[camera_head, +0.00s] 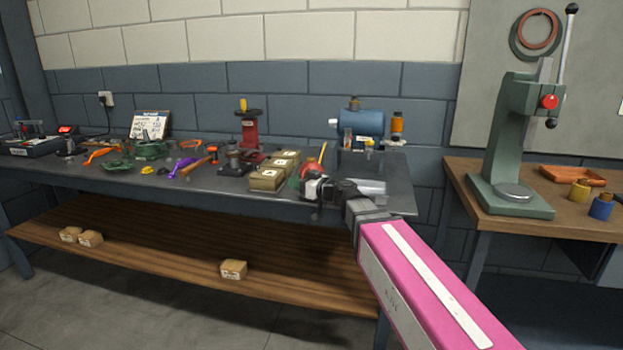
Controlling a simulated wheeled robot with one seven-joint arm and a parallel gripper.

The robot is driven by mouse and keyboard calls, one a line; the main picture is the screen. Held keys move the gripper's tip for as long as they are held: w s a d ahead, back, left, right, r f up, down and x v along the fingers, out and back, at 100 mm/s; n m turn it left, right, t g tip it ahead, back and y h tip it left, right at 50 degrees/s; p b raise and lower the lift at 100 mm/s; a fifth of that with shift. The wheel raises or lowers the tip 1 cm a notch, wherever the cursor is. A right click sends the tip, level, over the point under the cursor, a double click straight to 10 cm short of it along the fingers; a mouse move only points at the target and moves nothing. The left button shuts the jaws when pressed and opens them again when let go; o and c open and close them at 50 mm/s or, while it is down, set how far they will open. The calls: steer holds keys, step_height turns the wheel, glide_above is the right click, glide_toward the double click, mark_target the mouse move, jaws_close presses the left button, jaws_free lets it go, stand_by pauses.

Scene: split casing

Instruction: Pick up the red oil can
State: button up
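The red oil can (311,168) stands on the dark workbench top, right of the small tan boxes. It looks rounded, with a thin spout rising to the upper right. Its lower part is partly hidden by my gripper (313,192). My gripper is at the bench's front edge, in front of the can in this view. The fingers are small and dark here, so I cannot tell whether they are open or touching the can.
Tan boxes (267,179) stand close left of the can. A red machine (248,135) and a blue motor-like unit (362,123) stand behind. Loose tools clutter the bench's left. A green press (510,145) stands on the wooden table (462,178) at right.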

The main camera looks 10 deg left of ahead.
jaws_close()
